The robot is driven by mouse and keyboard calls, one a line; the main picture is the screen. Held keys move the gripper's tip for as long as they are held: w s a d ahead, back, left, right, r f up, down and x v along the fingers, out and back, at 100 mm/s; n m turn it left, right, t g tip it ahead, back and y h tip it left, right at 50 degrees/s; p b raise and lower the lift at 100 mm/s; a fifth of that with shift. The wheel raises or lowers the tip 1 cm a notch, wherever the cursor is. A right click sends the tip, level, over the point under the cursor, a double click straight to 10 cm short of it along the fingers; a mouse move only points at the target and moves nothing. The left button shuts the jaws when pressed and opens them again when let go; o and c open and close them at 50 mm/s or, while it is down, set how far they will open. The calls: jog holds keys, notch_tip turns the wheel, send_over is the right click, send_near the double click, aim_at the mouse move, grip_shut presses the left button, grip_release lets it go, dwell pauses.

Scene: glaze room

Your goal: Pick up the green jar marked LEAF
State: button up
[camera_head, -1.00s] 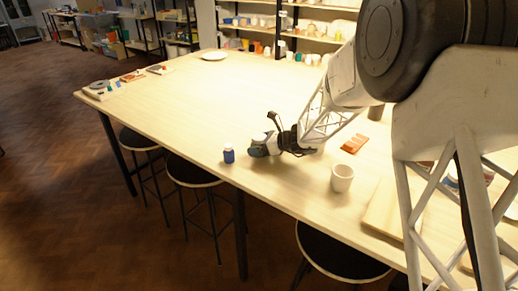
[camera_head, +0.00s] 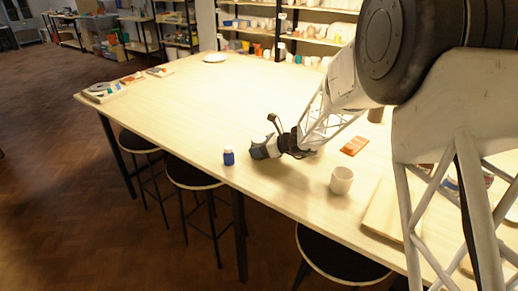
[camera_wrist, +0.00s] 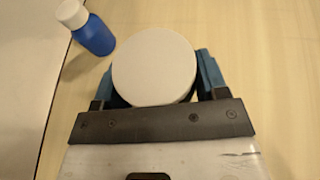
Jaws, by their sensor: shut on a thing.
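My gripper (camera_head: 259,150) is low over the table near its front edge, and its teal fingers (camera_wrist: 207,72) are shut on a white-lidded jar (camera_wrist: 153,66). In the wrist view the round lid sits between the fingers and hides the jar's body, so I cannot see its colour or any LEAF marking.
A white cup (camera_head: 341,181) and a pale board (camera_head: 385,212) are to the right on the wooden table (camera_head: 190,110). An orange-red tile (camera_head: 354,146) lies behind the cup. A white plate (camera_head: 214,57) is far back. The table's middle left is clear; stools stand below the front edge.

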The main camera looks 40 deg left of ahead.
aim_at(258, 139)
jog(key=shift+r, duration=0.15)
jog(key=shift+r, duration=0.6)
notch_tip(258, 139, up, 2)
jog(key=s+d, duration=0.3)
jog(key=d, duration=0.1)
jog(key=s+d+r, duration=0.1)
jog(key=s+d, duration=0.2)
jog(key=s, duration=0.1)
jog(key=s+d, duration=0.4)
jog(key=shift+d+r, duration=0.2)
jog(key=shift+d, duration=0.15)
